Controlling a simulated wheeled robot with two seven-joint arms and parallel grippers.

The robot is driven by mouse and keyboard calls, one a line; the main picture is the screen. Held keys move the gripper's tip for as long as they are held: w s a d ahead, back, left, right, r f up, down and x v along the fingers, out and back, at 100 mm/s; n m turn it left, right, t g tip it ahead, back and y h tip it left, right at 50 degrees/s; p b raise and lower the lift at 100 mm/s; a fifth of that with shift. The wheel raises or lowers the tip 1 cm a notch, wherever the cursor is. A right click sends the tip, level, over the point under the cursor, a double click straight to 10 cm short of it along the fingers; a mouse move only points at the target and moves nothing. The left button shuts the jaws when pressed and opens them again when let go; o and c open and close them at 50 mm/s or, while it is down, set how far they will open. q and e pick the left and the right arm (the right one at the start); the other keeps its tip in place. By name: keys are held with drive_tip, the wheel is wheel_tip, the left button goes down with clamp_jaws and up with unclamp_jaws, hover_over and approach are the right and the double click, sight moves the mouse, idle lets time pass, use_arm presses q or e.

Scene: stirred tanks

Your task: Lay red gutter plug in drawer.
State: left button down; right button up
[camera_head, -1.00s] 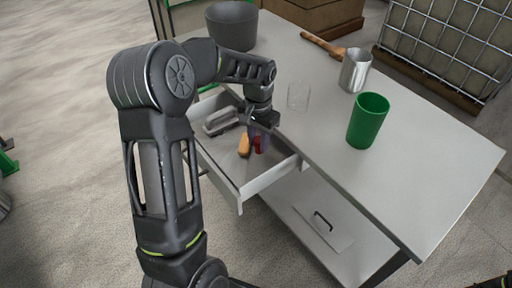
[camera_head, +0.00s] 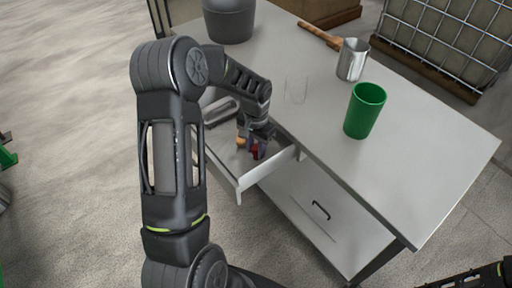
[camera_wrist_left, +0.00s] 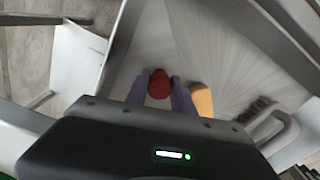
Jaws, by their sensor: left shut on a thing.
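The red gutter plug (camera_head: 256,152) is held between the fingers of my left gripper (camera_head: 252,147), over the floor of the open drawer (camera_head: 270,168). In the left wrist view the plug (camera_wrist_left: 160,82) shows as a round red end between the two purplish fingers, with the pale drawer floor (camera_wrist_left: 185,45) behind it. I cannot tell whether the plug touches the floor. My right gripper is not in view; only part of a dark arm shows at the lower right of the head view.
An orange item (camera_head: 240,141) and a grey handled item (camera_head: 221,112) lie in the drawer beside the plug. On the tabletop stand a clear glass (camera_head: 296,90), a green cup (camera_head: 364,111), a metal cup (camera_head: 352,60) and a dark grey pot (camera_head: 229,20).

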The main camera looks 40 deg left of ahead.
sight(256, 148)
use_arm(q)
drive_tip(key=shift+f, duration=0.15)
drive_tip(key=c, duration=1.1)
unclamp_jaws()
wheel_tip(256, 148, up, 12)
drive_tip(key=shift+r+b, duration=0.2)
drive_tip(key=shift+b, duration=0.25)
